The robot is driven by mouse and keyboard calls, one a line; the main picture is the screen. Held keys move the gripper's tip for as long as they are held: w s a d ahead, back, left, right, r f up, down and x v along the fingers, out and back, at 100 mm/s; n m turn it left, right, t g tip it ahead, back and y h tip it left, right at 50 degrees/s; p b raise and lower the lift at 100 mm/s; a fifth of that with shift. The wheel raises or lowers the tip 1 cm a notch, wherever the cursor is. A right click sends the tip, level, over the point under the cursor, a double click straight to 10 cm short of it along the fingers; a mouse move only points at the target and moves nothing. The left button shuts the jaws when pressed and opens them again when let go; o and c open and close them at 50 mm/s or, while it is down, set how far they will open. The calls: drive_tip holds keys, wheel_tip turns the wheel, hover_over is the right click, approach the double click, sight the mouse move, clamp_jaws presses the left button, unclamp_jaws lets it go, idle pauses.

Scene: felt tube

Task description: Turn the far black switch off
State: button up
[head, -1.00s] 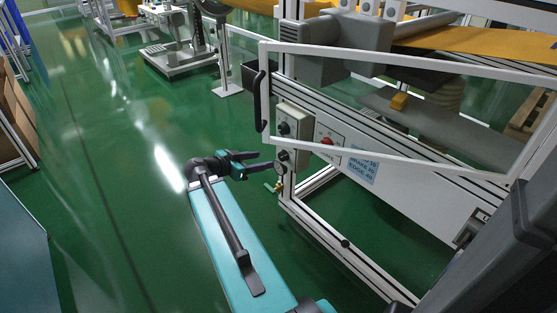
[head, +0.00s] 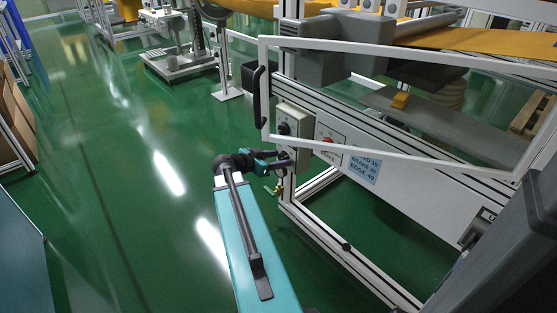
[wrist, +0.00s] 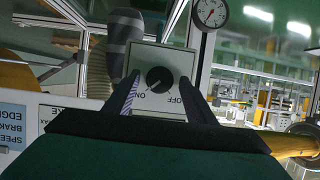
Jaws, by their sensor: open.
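A black rotary switch (wrist: 160,80) sits on a light grey plate marked ON and OFF in the wrist view. Its pale pointer mark appears to be on the ON side. My gripper (wrist: 160,92) is open, with one dark finger to each side of the switch in the picture; I cannot tell whether they touch it. In the head view two black knobs show on the control box, an upper one (head: 284,129) and a lower one (head: 282,155). My gripper (head: 290,157) is at the lower one and partly covers it.
A red button (head: 327,140) and a settings label (head: 363,167) are right of the knobs. A white-framed clear guard with a black handle (head: 260,96) stands close above. A round gauge (wrist: 210,12) shows near the switch plate. Open green floor lies left.

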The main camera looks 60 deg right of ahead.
drive_tip(key=c, duration=1)
drive_tip(key=shift+c, duration=0.2)
